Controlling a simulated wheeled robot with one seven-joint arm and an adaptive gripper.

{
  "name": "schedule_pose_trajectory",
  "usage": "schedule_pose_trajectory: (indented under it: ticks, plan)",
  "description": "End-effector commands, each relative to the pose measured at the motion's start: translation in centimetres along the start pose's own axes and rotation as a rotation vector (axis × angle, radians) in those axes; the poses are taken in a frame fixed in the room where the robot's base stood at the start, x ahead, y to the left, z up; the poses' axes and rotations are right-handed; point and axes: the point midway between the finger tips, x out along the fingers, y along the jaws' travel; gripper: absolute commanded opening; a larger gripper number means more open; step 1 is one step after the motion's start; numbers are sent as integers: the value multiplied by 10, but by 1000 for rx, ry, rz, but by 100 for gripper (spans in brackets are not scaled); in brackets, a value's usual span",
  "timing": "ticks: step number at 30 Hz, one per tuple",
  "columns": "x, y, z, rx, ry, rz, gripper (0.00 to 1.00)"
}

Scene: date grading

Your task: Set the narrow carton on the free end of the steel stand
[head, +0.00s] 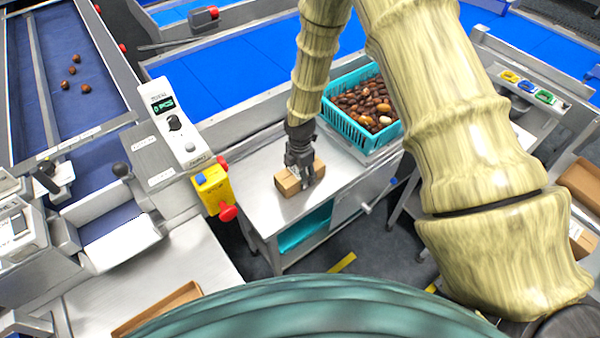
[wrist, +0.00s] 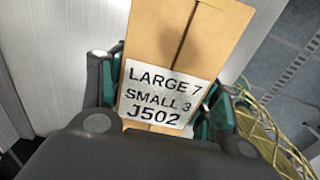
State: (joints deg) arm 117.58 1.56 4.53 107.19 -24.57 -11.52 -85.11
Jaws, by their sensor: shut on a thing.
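The narrow carton (head: 287,183) is tan cardboard and lies lengthwise at the near left end of the steel stand (head: 262,207). I cannot tell whether it touches the steel top or hangs just above it. My gripper (head: 304,167) reaches down over the carton and is shut on it. In the wrist view the carton (wrist: 187,30) sits between the fingers of my gripper (wrist: 162,88), one on each side. Its white label (wrist: 157,97) reads LARGE 7, SMALL 3, J502. The far end of the carton is out of the wrist frame.
A turquoise basket (head: 345,128) of dates stands at the back right end of the stand. A yellow control box (head: 212,187) with red buttons is beside the stand's left edge. A white counter unit (head: 172,122) stands further left. Bare steel shows around the carton.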

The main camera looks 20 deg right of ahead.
Motion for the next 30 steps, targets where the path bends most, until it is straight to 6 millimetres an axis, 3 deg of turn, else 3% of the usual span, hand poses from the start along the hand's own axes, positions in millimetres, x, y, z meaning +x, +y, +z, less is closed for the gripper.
schedule_pose_trajectory:
  ticks: [7, 8, 11, 22, 30]
  plan:
    - [3, 0, 0, 0, 0, 0, 29]
    - [3, 0, 0, 0, 0, 0, 64]
    - [3, 0, 0, 0, 0, 0, 82]
    - [2, 0, 0, 0, 0, 0, 84]
    - [-14, 1, 0, 0, 0, 2, 84]
